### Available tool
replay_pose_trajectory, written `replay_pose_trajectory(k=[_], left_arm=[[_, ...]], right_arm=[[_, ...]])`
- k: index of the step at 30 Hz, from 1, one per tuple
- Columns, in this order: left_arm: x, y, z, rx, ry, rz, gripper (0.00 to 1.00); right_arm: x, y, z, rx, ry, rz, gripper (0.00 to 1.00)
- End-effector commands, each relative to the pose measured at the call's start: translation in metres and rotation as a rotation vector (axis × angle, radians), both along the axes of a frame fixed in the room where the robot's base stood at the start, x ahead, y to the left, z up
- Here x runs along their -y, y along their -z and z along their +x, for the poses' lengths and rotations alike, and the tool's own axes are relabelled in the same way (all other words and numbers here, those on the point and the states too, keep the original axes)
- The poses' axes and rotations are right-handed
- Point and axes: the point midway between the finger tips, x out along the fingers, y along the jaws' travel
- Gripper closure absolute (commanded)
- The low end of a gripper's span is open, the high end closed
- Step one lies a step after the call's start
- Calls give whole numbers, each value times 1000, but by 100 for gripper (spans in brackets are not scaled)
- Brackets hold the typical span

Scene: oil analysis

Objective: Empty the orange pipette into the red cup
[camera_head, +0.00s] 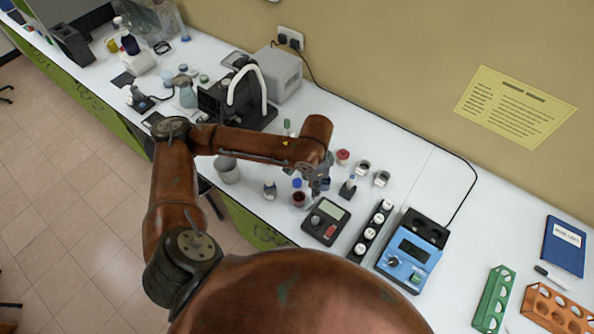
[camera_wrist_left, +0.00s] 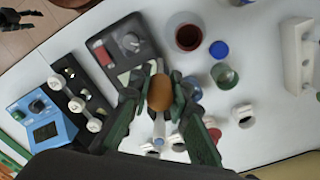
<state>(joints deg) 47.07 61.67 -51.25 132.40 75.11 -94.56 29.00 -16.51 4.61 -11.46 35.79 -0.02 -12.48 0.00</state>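My left gripper (camera_head: 319,188) is over the bench beside the red cup. In the left wrist view its two fingers (camera_wrist_left: 159,90) close around the orange pipette (camera_wrist_left: 160,92), whose rounded bulb faces the camera; its lower part is mostly hidden. The pipette is hard to make out in the head view. The dark red cup (camera_head: 298,200) stands open on the bench, just left of the gripper. In the left wrist view the cup (camera_wrist_left: 188,37) is above and right of the pipette. A dark claw-like part, seemingly my right gripper (camera_wrist_left: 20,17), shows at the top left corner.
A black meter (camera_head: 326,221) lies close by, with a black rack of white-capped jars (camera_head: 371,230) and a blue instrument (camera_head: 412,251) to its right. A blue cap (camera_head: 297,183), a small dark stand (camera_head: 348,188) and a red-lidded jar (camera_head: 343,157) are close around the gripper.

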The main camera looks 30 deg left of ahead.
Motion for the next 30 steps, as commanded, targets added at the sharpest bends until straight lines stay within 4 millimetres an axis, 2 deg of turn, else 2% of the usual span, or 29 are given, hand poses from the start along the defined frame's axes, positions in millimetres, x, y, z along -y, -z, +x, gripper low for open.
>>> replay_pose_trajectory(k=[1, 4, 7, 11, 20, 30], left_arm=[[-2, -7, 1, 1, 97, -1, 86], [-6, -10, 4, 8, 310, -2, 86], [-9, -11, 7, 17, 525, -3, 86], [-15, -13, 10, 27, 804, 0, 86], [-29, -15, 11, 42, 1451, 11, 86], [-48, -13, 6, 40, 2137, 21, 86]], right_arm=[[0, -14, -10, -11, 3, 0, 46], [1, -28, -23, -28, 7, -2, 46], [1, -43, -28, -34, 8, -2, 46], [1, -62, -24, -29, 8, -2, 46], [0, -107, -1, 2, 2, -1, 46], [0, -152, -7, -6, 4, 0, 46]])
